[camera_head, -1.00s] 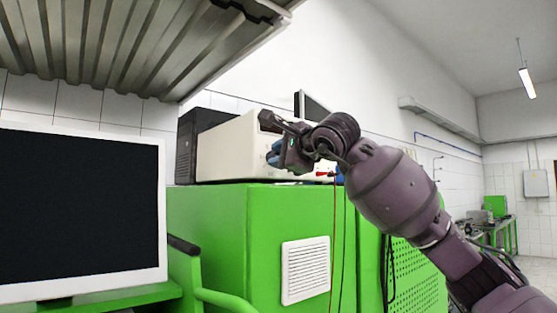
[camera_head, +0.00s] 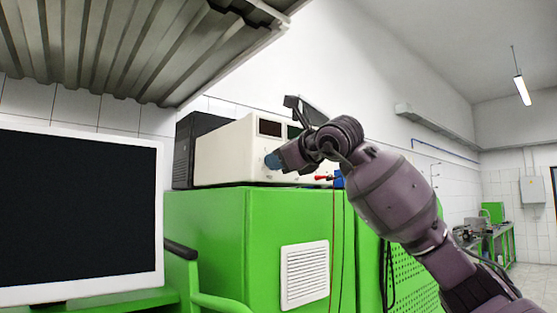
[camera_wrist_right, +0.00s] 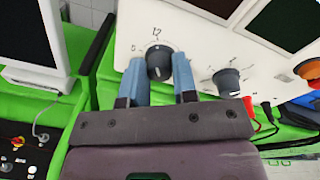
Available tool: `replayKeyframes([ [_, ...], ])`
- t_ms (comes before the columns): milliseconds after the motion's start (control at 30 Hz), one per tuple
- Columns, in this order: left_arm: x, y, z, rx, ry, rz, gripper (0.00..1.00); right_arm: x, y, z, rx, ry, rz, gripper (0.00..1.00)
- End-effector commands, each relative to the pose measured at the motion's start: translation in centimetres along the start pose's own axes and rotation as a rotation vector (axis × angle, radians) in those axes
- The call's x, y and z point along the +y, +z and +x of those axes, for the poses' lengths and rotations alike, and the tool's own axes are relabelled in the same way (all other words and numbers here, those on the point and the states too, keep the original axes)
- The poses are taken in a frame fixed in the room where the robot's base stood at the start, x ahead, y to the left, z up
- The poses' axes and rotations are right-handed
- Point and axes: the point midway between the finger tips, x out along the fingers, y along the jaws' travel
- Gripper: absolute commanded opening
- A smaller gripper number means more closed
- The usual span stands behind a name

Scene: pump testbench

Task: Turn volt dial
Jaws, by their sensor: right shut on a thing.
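The power supply (camera_head: 226,154) is a cream box with dark displays, standing on the green cabinet. Its front panel also shows in the right wrist view (camera_wrist_right: 205,62). There a dark volt dial (camera_wrist_right: 159,61), with a printed scale around it, sits between the blue fingertips of my right gripper (camera_wrist_right: 160,75), which is shut on it. A second dark dial (camera_wrist_right: 227,80) is to the right, clear of the fingers. In the head view my right gripper (camera_head: 272,161) is against the front panel and its wrist hides the dials. My left gripper is not in view.
The green cabinet (camera_head: 214,235) stands below the supply. Red and black leads (camera_wrist_right: 263,118) plug in at the panel's lower right. A monitor (camera_head: 75,215) stands at the left. A corrugated metal hood (camera_head: 130,45) hangs above.

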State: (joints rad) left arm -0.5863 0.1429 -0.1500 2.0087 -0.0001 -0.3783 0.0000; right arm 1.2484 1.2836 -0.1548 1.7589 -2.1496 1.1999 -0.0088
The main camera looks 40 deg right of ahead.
Motion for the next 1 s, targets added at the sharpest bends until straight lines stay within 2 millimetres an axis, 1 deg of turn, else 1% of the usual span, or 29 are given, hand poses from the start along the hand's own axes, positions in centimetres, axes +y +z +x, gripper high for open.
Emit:
replayKeyframes([
  [233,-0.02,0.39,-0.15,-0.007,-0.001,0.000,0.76,0.18,-0.21,0.14,0.001,0.007,0.044,0.03],
  [633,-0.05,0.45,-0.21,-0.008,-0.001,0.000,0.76,0.21,-0.22,0.15,0.002,0.008,0.047,0.03],
  [667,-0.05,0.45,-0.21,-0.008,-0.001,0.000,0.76,0.21,-0.23,0.15,0.002,0.008,0.047,0.31],
  [800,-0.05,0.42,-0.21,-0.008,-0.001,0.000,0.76,0.15,-0.17,0.12,0.000,0.007,0.047,0.52],
  [1000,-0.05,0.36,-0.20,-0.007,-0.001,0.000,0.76,0.08,-0.09,0.06,-0.002,0.005,0.047,0.52],
])
